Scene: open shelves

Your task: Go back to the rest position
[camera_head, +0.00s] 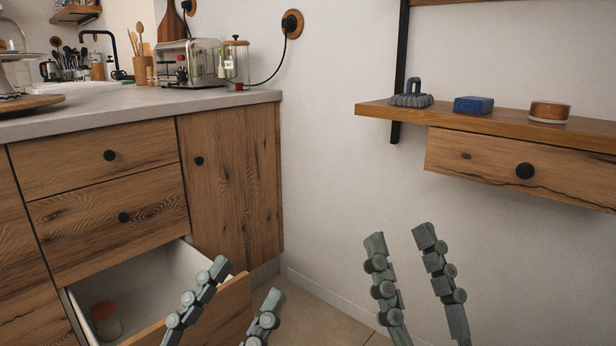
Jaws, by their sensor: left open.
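My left gripper (246,284) is in the lower middle of the head view, in front of the open bottom drawer (238,312). Its two grey fingers are apart, with nothing visible between them. My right gripper (400,239) stands to its right, in front of the white wall and below the wall shelf. Its fingers point upward, are also apart, and hold nothing visible. The lower parts of both grippers are cut off by the bottom edge.
A jar with an orange lid (105,320) stands inside the open drawer. The wall shelf (400,110) carries a blue brush (411,97), a blue block (473,105) and a round wooden tin (549,112). A counter (130,108) with a toaster (189,64) is at left.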

